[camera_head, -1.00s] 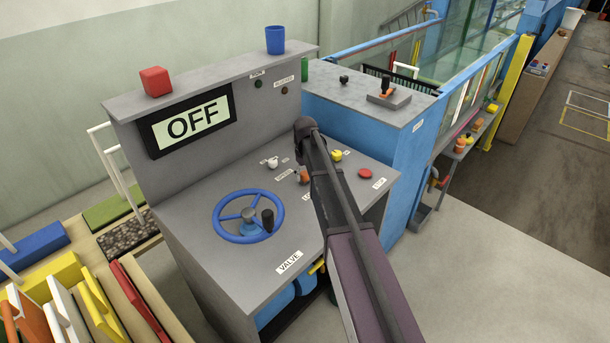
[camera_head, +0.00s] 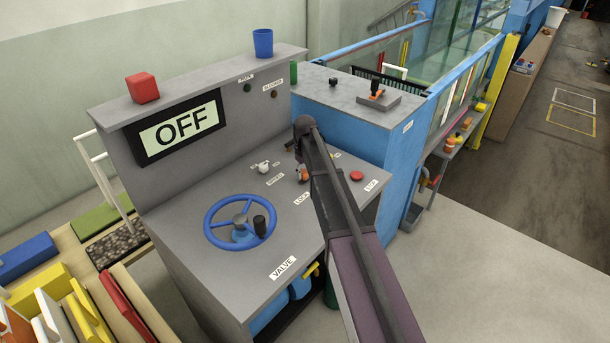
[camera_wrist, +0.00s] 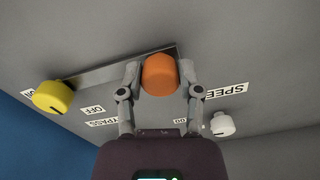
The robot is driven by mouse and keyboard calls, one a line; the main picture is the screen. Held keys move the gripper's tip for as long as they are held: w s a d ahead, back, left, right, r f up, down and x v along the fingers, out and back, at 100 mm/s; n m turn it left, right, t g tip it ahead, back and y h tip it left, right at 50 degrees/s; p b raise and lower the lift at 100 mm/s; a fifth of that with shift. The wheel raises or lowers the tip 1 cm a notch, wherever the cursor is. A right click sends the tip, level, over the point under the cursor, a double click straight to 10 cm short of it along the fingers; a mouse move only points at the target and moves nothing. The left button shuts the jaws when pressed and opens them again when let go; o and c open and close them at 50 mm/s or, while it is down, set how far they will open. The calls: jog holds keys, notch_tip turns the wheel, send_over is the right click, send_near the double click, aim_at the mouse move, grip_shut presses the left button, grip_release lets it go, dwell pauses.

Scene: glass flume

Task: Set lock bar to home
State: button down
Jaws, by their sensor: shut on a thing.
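In the wrist view my gripper (camera_wrist: 160,72) has one finger on each side of an orange knob (camera_wrist: 159,76) and is shut on it. A flat grey bar (camera_wrist: 115,72), which looks like the lock bar, runs from behind the orange knob towards a yellow knob (camera_wrist: 53,97) on the left. How the bar joins the knobs is hidden. In the head view my arm covers most of this spot. Only part of the orange knob (camera_head: 304,175) shows beside my arm, near the LOCK label (camera_head: 302,198).
A white knob (camera_wrist: 222,124) sits close to my right finger. The grey console also carries a blue handwheel (camera_head: 240,222) and a red button (camera_head: 357,176). A display (camera_head: 180,128) reads OFF. A red block (camera_head: 142,88) and blue cup (camera_head: 263,43) stand on its top ledge.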

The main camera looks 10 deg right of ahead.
jog(key=shift+w+d, duration=0.25)
jog(key=shift+d, duration=0.05)
jog(key=shift+c, duration=1.3)
grip_release()
jog(key=shift+a, duration=0.15)
jog(key=shift+s, duration=0.1)
jog(key=shift+s, duration=0.2)
jog(key=s+d+m, duration=0.2)
jog(key=s+m, duration=0.3)
jog(key=s, duration=2.6)
jog(key=shift+d, duration=0.2)
